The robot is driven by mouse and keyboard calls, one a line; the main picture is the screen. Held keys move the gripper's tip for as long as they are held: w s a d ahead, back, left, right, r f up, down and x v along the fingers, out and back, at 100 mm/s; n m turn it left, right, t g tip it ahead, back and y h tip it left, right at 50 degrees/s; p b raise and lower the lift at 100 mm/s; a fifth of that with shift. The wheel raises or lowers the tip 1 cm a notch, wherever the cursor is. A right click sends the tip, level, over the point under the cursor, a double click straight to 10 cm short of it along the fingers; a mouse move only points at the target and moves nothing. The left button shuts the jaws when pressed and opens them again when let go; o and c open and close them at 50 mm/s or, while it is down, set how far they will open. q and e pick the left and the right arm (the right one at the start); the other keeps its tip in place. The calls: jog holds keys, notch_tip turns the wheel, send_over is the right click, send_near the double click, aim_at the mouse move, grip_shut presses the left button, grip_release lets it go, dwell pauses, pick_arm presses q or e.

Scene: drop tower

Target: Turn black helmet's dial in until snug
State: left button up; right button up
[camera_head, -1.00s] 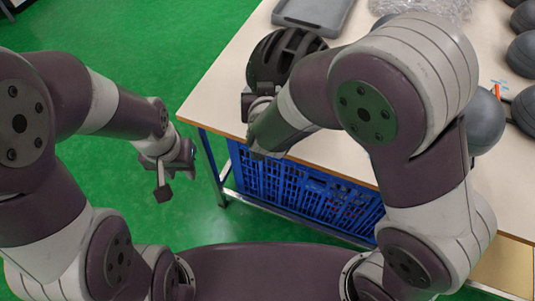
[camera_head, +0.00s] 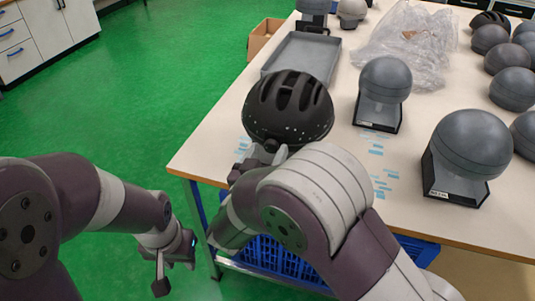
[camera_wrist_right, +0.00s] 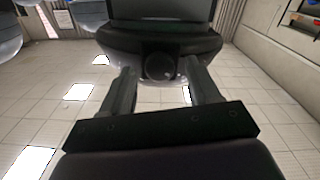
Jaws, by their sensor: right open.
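The black helmet (camera_head: 288,108), a vented shell, sits near the table's left front edge in the head view. What supports it is hidden. In the right wrist view, the helmet's dark rear (camera_wrist_right: 160,38) fills the top, with the round black dial (camera_wrist_right: 160,66) at its middle. My right gripper (camera_head: 264,155) is just in front of the helmet's near side. In the wrist view its two fingers (camera_wrist_right: 162,88) are apart, one on each side of the dial, with visible gaps. My left gripper (camera_head: 165,272) hangs over the green floor, away from the table; its opening is unclear.
Grey headforms on black stands (camera_head: 384,92) (camera_head: 468,155) stand right of the helmet. A grey tray (camera_head: 300,55), clear plastic wrap (camera_head: 412,42) and a cardboard box (camera_head: 262,38) lie behind. Blue crates (camera_head: 275,256) are under the table (camera_head: 215,150). The floor at left is clear.

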jog(key=shift+w+d, duration=0.1)
jog(key=shift+w, duration=0.15)
jog(key=c, duration=1)
jog(key=shift+c, duration=0.3)
jog(key=shift+m, duration=0.3)
jog(key=m+b, duration=0.2)
jog(key=shift+f+m, duration=0.15)
jog(key=shift+m, duration=0.15)
jog(key=m+b, duration=0.2)
jog(key=m, duration=0.1)
jog(key=shift+m, duration=0.3)
jog(key=m+b, duration=0.4)
jog(key=shift+m+b, duration=1.1)
jog(key=shift+m, duration=0.2)
